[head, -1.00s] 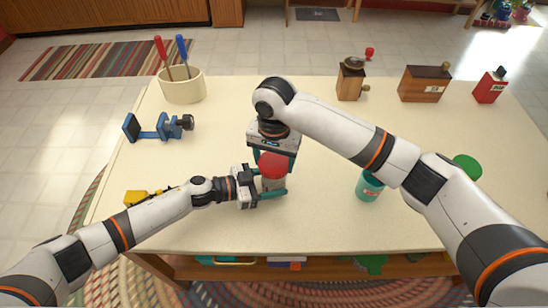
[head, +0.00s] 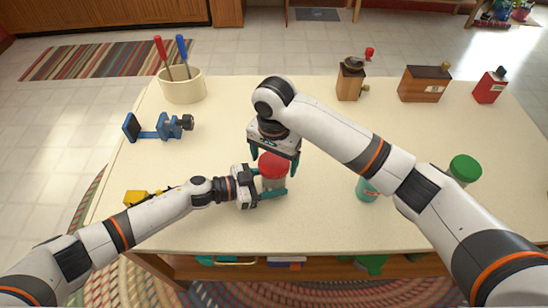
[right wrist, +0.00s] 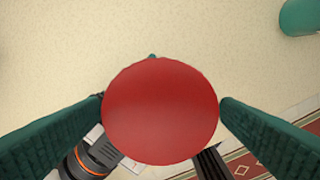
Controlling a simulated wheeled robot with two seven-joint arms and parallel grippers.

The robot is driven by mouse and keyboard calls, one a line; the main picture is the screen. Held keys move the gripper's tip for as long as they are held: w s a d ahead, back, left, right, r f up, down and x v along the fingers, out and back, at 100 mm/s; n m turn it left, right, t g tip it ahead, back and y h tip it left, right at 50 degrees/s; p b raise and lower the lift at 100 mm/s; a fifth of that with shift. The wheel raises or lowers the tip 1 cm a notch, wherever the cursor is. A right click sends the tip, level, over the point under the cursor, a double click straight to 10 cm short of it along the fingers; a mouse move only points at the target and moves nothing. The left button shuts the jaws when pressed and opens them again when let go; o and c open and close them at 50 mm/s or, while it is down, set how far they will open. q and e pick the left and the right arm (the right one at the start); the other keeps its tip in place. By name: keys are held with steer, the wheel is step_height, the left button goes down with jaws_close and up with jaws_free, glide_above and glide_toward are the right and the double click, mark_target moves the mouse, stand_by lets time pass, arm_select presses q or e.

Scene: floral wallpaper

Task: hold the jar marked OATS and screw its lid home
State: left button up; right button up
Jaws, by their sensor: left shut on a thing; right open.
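A jar (head: 273,184) with a red lid (head: 273,164) stands upright near the front middle of the table. My left gripper (head: 270,183) is shut on the jar's body from the left. No writing on the jar can be read. My right gripper (head: 275,160) points down over the lid, open, with one teal finger on each side of it. In the right wrist view the red lid (right wrist: 160,112) sits between the fingertips, close to both; I cannot tell whether they touch it. How far the lid sits down is hidden.
A teal jar (head: 366,190) and a green-lidded jar (head: 464,169) stand to the right, partly behind my right arm. A blue clamp (head: 160,128), a cream pot (head: 182,88) with screwdrivers and a yellow thing (head: 140,197) are left. Wooden boxes (head: 425,84) stand at the back.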

steer(key=n, duration=1.1)
